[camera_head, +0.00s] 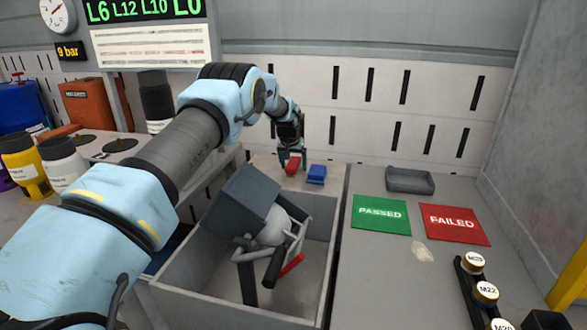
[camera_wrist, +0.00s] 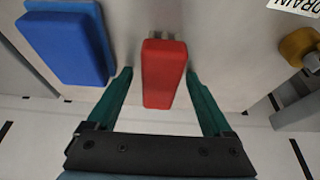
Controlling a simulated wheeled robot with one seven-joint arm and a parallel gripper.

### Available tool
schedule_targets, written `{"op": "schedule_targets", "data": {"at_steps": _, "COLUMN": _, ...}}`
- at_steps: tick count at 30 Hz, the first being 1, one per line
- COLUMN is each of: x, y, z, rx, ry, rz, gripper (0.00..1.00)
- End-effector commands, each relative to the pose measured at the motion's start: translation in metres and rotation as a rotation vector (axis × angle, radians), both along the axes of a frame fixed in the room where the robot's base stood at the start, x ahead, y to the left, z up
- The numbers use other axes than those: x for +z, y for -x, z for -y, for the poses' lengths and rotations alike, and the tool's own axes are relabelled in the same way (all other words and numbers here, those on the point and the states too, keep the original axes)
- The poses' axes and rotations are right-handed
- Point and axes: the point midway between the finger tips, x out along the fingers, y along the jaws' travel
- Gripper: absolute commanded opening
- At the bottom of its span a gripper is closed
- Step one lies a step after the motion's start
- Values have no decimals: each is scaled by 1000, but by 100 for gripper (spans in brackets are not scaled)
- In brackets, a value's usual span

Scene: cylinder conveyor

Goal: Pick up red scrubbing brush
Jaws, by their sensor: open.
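The red scrubbing brush (camera_head: 293,166) lies on the surface at the back, beyond the grey bin. In the wrist view the red brush (camera_wrist: 163,75) shows as a red block between the two green fingers. My gripper (camera_wrist: 165,80) is open, with a finger on each side of the brush and a visible gap on both sides. In the head view my gripper (camera_head: 291,160) is at the brush from behind and above. How far the fingertips are above the surface is hard to tell.
A blue brush-like block (camera_head: 316,174) lies just right of the red one; it also shows in the wrist view (camera_wrist: 68,45). A grey bin (camera_head: 322,262) with mixed parts stands nearer. A green PASSED mat (camera_head: 381,226), a red FAILED mat (camera_head: 455,217) and a grey tray (camera_head: 409,181) lie to the right.

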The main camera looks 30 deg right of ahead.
Motion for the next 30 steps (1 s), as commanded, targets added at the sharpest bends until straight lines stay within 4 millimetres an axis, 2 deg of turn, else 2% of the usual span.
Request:
{"op": "schedule_targets", "data": {"at_steps": 3, "x": 0, "y": 0, "z": 0, "rx": 0, "ry": 0, "rz": 0, "gripper": 85}}
{"op": "schedule_targets", "data": {"at_steps": 26, "x": 0, "y": 0, "z": 0, "rx": 0, "ry": 0, "rz": 0, "gripper": 0}}
{"op": "schedule_targets", "data": {"at_steps": 30, "x": 0, "y": 0, "z": 0, "rx": 0, "ry": 1, "rz": 1, "gripper": 0}}
